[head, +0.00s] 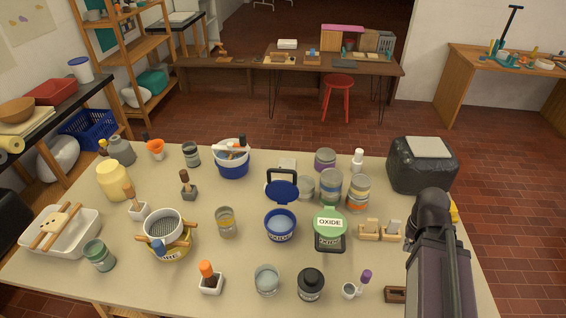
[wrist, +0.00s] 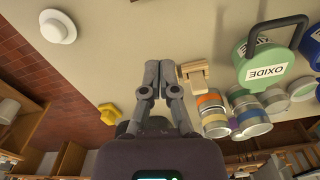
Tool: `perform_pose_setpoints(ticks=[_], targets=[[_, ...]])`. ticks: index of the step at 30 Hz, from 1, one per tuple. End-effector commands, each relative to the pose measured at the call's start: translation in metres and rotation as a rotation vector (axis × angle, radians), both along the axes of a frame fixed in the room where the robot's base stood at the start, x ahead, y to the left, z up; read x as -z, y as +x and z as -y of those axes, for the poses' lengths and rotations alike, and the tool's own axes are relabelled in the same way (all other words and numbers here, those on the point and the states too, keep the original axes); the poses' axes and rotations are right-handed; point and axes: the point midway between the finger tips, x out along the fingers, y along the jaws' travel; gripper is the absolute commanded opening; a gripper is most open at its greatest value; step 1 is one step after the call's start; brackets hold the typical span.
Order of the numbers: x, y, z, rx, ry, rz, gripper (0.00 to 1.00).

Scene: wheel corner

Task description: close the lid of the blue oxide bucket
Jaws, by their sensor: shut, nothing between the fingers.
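The blue oxide bucket (head: 280,228) stands on the table's middle in the head view. It is open, with a pale blue content inside. Its blue lid (head: 282,191) is raised at the back edge, with a black handle above it. My gripper (wrist: 168,64) is shut and empty in the wrist view, beside a small wooden block (wrist: 193,73). The head view shows my arm at the right, but not the fingertips.
Several tins (head: 331,187) stand behind the green lid. A black container (head: 422,170) stands at the back right. A dark round jar (head: 311,284) and a glass jar (head: 266,279) stand in front of the blue bucket. A yellow tin (head: 225,222) stands to its left.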

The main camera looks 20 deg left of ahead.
Motion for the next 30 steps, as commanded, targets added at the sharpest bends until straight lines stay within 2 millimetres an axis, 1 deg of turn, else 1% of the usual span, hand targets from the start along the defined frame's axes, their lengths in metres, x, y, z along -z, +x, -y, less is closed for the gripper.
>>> perform_pose_setpoints(ticks=[5,8,11,14,17,18,20,21,23,24,26,27,29,30], targets=[[-0.010,0.016,-0.012,-0.012,0.000,0.002,0.00],[-0.020,0.033,-0.027,-0.025,-0.001,0.004,0.00],[-0.033,0.055,-0.050,-0.036,-0.001,0.006,0.00],[-0.048,0.080,-0.080,-0.057,-0.002,0.010,0.00],[-0.064,0.106,-0.116,-0.079,-0.002,0.013,0.00],[-0.070,0.115,-0.132,-0.088,-0.002,0.015,0.00],[-0.080,0.128,-0.156,-0.102,-0.002,0.017,0.00],[-0.086,0.137,-0.172,-0.111,-0.001,0.018,0.00],[-0.095,0.148,-0.198,-0.124,-0.001,0.020,0.00],[-0.101,0.156,-0.215,-0.133,-0.001,0.022,0.00],[-0.111,0.166,-0.242,-0.146,-0.001,0.024,0.00],[-0.117,0.171,-0.261,-0.155,0.000,0.025,0.00],[-0.126,0.180,-0.290,-0.169,0.001,0.027,0.00],[-0.132,0.184,-0.309,-0.178,0.001,0.029,0.00]])
